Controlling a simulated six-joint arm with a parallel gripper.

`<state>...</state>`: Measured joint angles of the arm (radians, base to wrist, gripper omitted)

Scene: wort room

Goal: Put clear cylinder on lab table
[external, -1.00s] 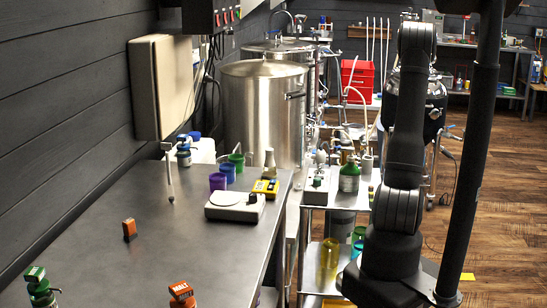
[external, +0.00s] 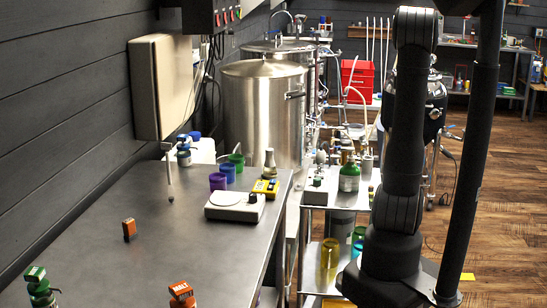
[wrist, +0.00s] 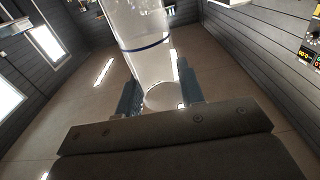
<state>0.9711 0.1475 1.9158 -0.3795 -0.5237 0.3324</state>
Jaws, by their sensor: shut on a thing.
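The clear cylinder (wrist: 145,55) shows in the wrist view as a transparent tube with a dark blue band around it. My gripper (wrist: 158,92) is shut on it, with one finger at each side. The cylinder looks held up and off any surface, with brown floor behind it. In the external view my gripper and the cylinder are not visible; only my arm shows at the right. The long grey table (external: 120,215) at the left has a broad bare top.
A trolley with a green bottle (external: 349,177) is beside the table.

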